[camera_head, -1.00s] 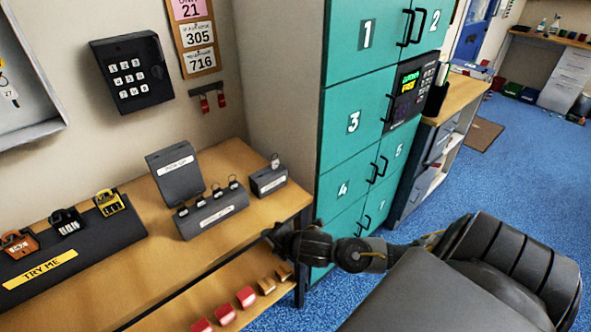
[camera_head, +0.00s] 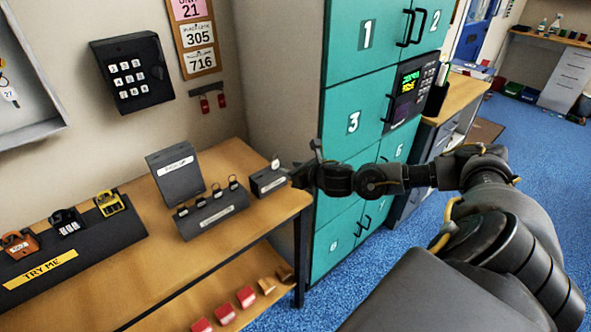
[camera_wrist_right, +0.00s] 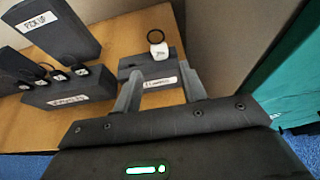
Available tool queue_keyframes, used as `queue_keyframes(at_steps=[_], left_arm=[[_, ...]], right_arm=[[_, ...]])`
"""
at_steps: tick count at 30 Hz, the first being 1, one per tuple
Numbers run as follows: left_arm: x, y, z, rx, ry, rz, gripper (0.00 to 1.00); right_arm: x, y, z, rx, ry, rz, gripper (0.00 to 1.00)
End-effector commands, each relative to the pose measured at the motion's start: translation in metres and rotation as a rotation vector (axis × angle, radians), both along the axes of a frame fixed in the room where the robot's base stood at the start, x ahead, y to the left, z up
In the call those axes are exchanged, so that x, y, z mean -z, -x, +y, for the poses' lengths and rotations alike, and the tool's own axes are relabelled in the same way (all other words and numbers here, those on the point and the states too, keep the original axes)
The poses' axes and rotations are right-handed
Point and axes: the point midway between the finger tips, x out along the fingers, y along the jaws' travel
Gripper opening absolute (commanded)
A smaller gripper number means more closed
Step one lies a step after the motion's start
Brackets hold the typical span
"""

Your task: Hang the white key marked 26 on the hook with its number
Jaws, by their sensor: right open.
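A small white key tag with a dark ring (camera_wrist_right: 157,45) stands on a small dark block (camera_wrist_right: 158,75) at the table's right end; its number is unreadable. The tag also shows in the head view (camera_head: 275,163), small. My right gripper (camera_wrist_right: 161,84) is open, its fingers pointing at the block and tag, with nothing held between them. In the head view it (camera_head: 296,177) is just right of the block. A grey wall cabinet (camera_head: 40,133) is at the far left, cut off by the frame, with a tag reading 27 (camera_head: 9,93). A hook marked 26 does not show. My left gripper is out of view.
A dark holder with several small dark-topped items (camera_head: 215,212) stands left of the block, before an upright dark sign (camera_head: 178,178). The TRY ME padlock stand (camera_head: 75,250) is further left. Teal lockers (camera_head: 340,150) rise close behind my right arm.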

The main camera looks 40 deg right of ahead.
Motion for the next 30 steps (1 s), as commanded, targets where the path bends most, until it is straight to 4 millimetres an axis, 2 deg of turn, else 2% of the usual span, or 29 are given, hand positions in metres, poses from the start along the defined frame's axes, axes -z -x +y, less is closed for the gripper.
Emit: queue_keyframes(at_steps=[8, 18, 30], left_arm=[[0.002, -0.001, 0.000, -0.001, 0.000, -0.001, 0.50], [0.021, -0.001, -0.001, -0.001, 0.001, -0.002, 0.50], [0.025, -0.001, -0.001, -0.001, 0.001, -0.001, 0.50]], right_arm=[[0.014, -0.034, 0.000, 0.001, -0.002, -0.002, 0.42], [0.030, -0.066, -0.001, 0.001, -0.003, -0.001, 0.42], [0.032, -0.076, -0.001, 0.001, -0.002, 0.001, 0.42]])
